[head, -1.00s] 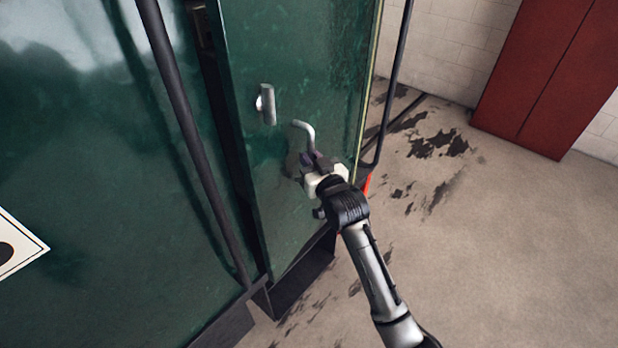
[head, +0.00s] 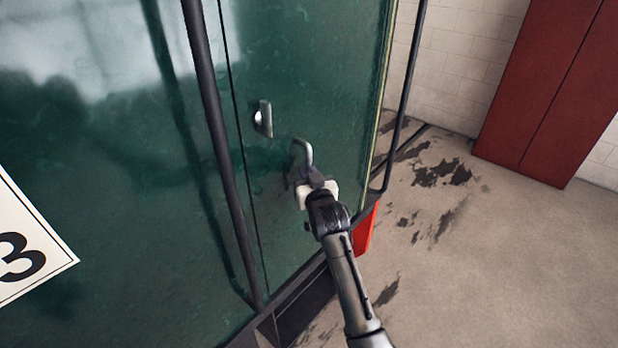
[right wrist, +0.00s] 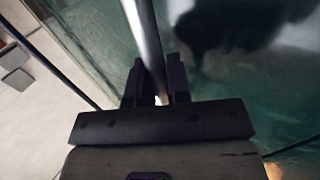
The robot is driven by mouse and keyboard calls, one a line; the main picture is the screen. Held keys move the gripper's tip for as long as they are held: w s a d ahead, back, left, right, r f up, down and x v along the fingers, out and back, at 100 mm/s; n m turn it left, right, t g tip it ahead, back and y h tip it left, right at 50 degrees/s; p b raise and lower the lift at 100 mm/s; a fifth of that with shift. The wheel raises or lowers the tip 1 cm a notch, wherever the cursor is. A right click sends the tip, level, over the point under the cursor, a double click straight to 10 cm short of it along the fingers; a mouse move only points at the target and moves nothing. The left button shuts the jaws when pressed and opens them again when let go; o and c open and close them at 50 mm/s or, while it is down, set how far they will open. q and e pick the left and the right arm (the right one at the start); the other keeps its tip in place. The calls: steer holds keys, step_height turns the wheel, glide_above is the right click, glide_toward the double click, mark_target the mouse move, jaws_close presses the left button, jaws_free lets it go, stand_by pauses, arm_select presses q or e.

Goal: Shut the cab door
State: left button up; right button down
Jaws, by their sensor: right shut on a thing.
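The green cab door (head: 300,90) stands nearly flush with the green side panel (head: 90,150), with only a thin dark seam along its left edge in the head view. A small metal latch knob (head: 263,119) sits on the door near that edge. Below it is a bent metal door handle (head: 302,152). My right gripper (head: 308,185) is at the handle's lower part. In the right wrist view its two dark fingers (right wrist: 157,82) close around the grey handle bar (right wrist: 148,40). My left gripper is not in view.
Dark vertical handrails stand at the left (head: 215,130) and right (head: 405,100) of the door. A dark step (head: 300,305) is below it. A red cabinet (head: 545,85) stands against the white brick wall. The stained floor (head: 480,270) at right is clear.

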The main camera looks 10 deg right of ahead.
steer(key=c, duration=1.1)
jaws_free()
steer(key=shift+w+a, duration=0.15)
steer(key=shift+a, duration=0.25)
steer(key=shift+d, duration=0.1)
steer(key=shift+s+d, duration=0.1)
steer(key=shift+s, duration=0.3)
steer(key=s+b, duration=0.2)
steer(key=s, duration=1.1)
steer(key=shift+d+b, duration=0.3)
steer(key=shift+d, duration=0.1)
